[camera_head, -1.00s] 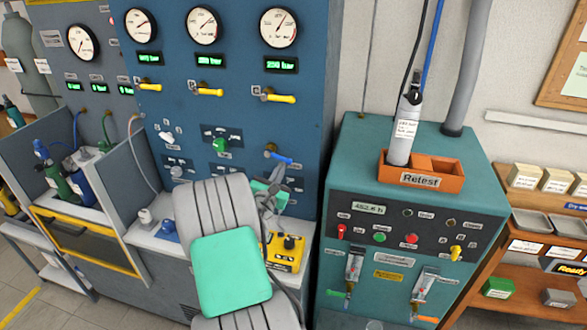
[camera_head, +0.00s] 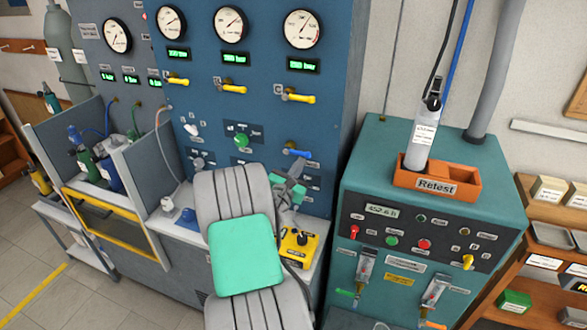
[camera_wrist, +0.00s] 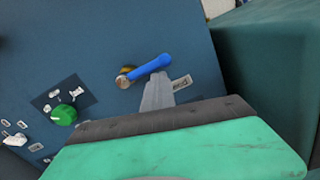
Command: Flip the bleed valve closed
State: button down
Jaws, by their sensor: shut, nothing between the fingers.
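The bleed valve is a blue lever (camera_head: 297,153) on a brass stem, low on the right of the blue panel. It lies roughly level in the head view, and in the wrist view the blue lever (camera_wrist: 152,67) slants up to the right from its stem. A partly hidden label sits beside it. My gripper (camera_head: 298,170) is just below the lever in the head view. In the wrist view my gripper (camera_wrist: 157,88) is shut and empty, its tips close under the lever's middle; I cannot tell whether they touch.
A green knob (camera_head: 241,139) is left of the lever. Yellow-handled valves (camera_head: 232,88) sit above, under the gauges. A yellow control box (camera_head: 299,245) stands below on the bench. A teal cabinet (camera_head: 440,160) with an orange Retest tray (camera_head: 462,184) stands to the right.

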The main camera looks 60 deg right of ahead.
notch_tip(320, 180, down, 5)
jog(key=b, duration=0.4)
jog(key=s+a+b, duration=0.2)
jog(key=a, duration=0.9)
jog(key=w+a+f+m+t+y, duration=0.1)
jog(key=w+a+f+m+y, duration=0.1)
jog(key=w+a+m+y, duration=0.6)
jog(key=w+a+f+m+t+y, duration=0.1)
jog(key=w+a+m+y, duration=0.35)
jog(key=a, duration=0.75)
jog(key=s+a+r+m+y, duration=0.1)
jog(key=s+a+m+y, duration=0.1)
jog(key=a, duration=1)
jog(key=s+a+r+m+g+y, duration=0.1)
jog(key=s+a+y, duration=0.3)
jog(key=a, duration=0.8)
jog(key=shift+s+a+r+m, duration=0.25)
jog(key=shift+s+m, duration=0.4)
jog(key=shift+s, duration=0.3)
